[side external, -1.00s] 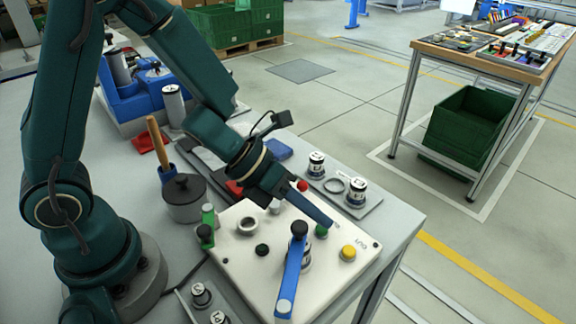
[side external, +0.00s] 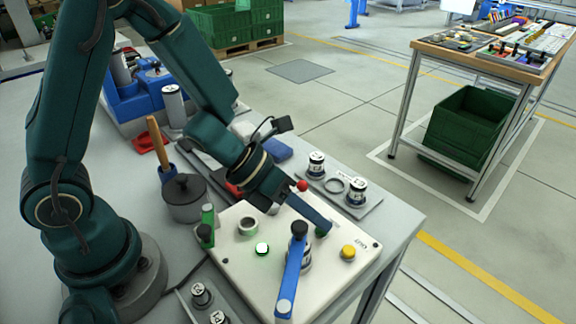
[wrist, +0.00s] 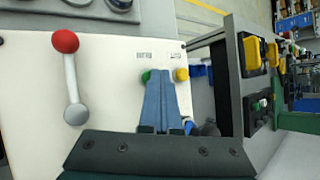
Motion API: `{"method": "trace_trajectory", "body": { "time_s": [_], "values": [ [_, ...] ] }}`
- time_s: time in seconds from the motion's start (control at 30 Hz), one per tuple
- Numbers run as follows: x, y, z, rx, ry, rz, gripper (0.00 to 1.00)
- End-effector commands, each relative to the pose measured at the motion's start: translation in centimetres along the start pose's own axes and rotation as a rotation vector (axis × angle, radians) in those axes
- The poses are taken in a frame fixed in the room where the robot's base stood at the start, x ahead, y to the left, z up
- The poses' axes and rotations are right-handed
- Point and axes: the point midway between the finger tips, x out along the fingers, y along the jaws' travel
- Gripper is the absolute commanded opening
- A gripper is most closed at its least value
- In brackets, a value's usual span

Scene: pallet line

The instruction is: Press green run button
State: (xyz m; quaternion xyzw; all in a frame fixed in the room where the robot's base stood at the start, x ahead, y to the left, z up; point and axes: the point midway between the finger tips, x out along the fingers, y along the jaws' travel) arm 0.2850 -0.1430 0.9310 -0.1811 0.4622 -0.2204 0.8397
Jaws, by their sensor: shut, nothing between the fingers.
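The green button (side external: 320,232) is on the white control panel (side external: 235,278), left of the yellow button (side external: 348,252). My gripper (side external: 328,228) is shut and empty, its blue fingertips at the green button and partly covering it. In the wrist view, the closed fingertips (wrist: 160,72) lie between the green button (wrist: 146,76) and the yellow button (wrist: 182,74), overlapping the green one's edge. I cannot tell how far the button is pushed in. A round green light (side external: 262,249) on the panel glows brightly.
A black-knobbed blue lever (side external: 289,278) stands close in front of my fingers. A red-balled lever (wrist: 65,42) rises behind them. Labelled cylinders (side external: 357,192) sit on a plate beyond the panel. A dark pot (side external: 184,200) stands left of the panel.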

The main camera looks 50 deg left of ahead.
Motion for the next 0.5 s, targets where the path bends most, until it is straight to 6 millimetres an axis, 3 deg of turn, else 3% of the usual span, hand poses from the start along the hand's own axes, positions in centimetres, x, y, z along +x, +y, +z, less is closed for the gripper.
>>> {"method": "trace_trajectory", "body": {
  "time_s": [0.5],
  "values": [
    [-0.26, -0.24, 0.16, 0.003, 0.001, -0.002, 0.00]
  ]
}}
